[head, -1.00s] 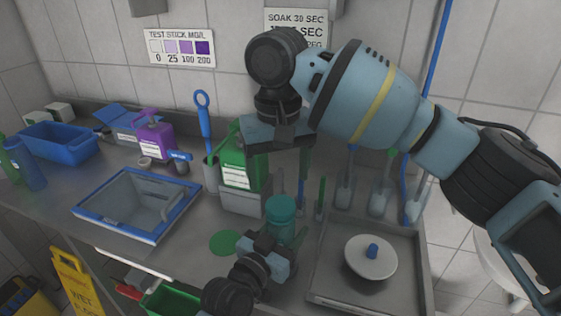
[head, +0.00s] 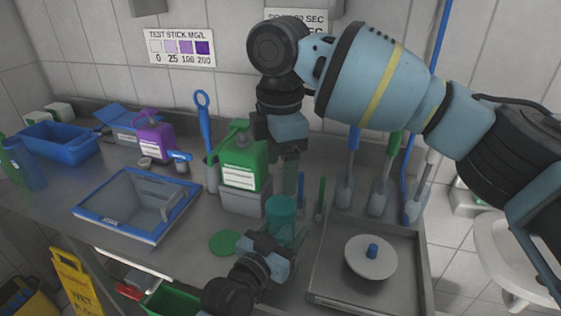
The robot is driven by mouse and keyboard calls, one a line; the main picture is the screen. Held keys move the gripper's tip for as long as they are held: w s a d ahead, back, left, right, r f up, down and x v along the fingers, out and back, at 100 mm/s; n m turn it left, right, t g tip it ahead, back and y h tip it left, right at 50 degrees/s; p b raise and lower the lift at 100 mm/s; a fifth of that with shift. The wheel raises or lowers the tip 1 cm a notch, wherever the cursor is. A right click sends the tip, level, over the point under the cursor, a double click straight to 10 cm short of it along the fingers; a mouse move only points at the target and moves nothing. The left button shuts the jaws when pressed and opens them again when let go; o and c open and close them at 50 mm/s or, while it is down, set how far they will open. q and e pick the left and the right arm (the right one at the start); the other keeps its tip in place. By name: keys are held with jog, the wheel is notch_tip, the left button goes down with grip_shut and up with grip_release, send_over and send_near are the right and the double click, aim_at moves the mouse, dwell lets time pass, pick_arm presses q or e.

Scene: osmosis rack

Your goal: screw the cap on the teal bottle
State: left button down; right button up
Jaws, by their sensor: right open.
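The teal bottle (head: 281,212) stands upright near the counter's front, left of the grey tray. Its top looks like a wide teal cylinder, and I cannot tell a separate cap from the bottle's body. My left gripper (head: 280,250) is closed around the lower part of the bottle, whose base is partly hidden by it. My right gripper (head: 289,178) points straight down, just above the bottle top. It is open, seen nearly edge-on, with nothing visible between its fingers.
A green jug (head: 243,165) stands on a grey block close behind left. A flat green disc (head: 225,242) lies left of the bottle. The grey tray (head: 330,285) holds a white disc with a blue knob (head: 371,255). Brushes (head: 348,190) stand behind. A blue-rimmed sink (head: 105,222) is left.

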aim_at(281, 204)
jog(key=shift+n, duration=0.9)
jog(key=shift+f, duration=0.1)
jog(key=shift+f, duration=3.85)
